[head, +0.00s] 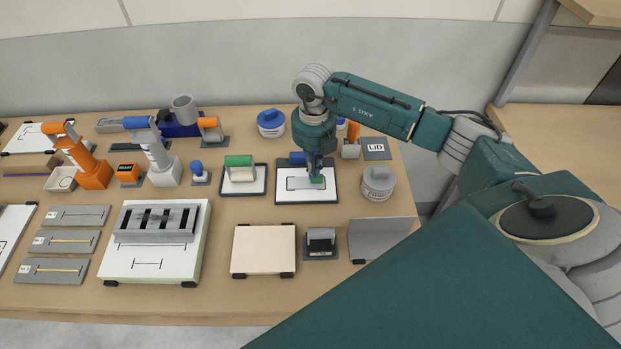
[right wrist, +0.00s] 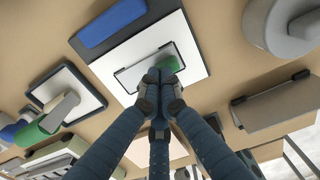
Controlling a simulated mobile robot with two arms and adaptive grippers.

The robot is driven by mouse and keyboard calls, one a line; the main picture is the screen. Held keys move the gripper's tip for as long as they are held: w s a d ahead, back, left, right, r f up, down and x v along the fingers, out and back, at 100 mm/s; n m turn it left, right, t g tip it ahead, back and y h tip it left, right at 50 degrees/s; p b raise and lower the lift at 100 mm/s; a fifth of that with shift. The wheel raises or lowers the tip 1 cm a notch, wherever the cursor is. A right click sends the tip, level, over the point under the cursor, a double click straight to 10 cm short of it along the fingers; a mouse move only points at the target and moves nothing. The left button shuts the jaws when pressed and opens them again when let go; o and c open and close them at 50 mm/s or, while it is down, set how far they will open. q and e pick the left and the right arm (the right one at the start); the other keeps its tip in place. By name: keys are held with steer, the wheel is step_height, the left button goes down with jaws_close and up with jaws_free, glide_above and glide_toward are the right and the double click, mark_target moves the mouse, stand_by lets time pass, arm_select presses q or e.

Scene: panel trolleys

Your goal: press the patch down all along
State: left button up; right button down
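A white panel with a dark edge (head: 290,197) lies flat at the middle right of the table. It also shows in the right wrist view (right wrist: 112,66). A thin dark outline is marked on it. A small green piece, seemingly the patch (head: 317,180), lies at the right end of this outline. The green also shows in the right wrist view (right wrist: 174,63), partly hidden by my fingers. My right gripper (head: 314,176) points down at it, fingertips drawn together (right wrist: 160,82), with nothing clearly between them. I cannot tell whether they touch the patch. My left gripper is out of view.
A blue bar (head: 297,157) lies at the panel's back edge. A green-handled tool (head: 239,168) stands on a tray to the left. A grey round container (head: 378,182) stands close on the right. A beige block (head: 263,250) and a small dark stamp-like item (head: 321,241) are in front.

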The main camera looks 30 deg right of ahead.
mark_target(298, 182)
steer(key=shift+s+f, duration=0.1)
stand_by(0.3)
steer(key=shift+r+p, duration=1.05)
steer(key=shift+r, duration=0.5)
steer(key=shift+w+a, duration=0.1)
steer(key=shift+w, duration=0.1)
steer(key=shift+w+a, duration=0.15)
steer(key=shift+a, duration=0.05)
steer(key=shift+w+a+r+b, duration=0.15)
steer(key=shift+w+a, duration=0.35)
steer(key=shift+a, duration=0.25)
steer(key=shift+w+a+r+b, duration=0.15)
steer(key=shift+w+a, duration=0.3)
steer(key=shift+a, duration=0.25)
steer(key=shift+s+d, duration=0.1)
steer(key=shift+f, duration=0.2)
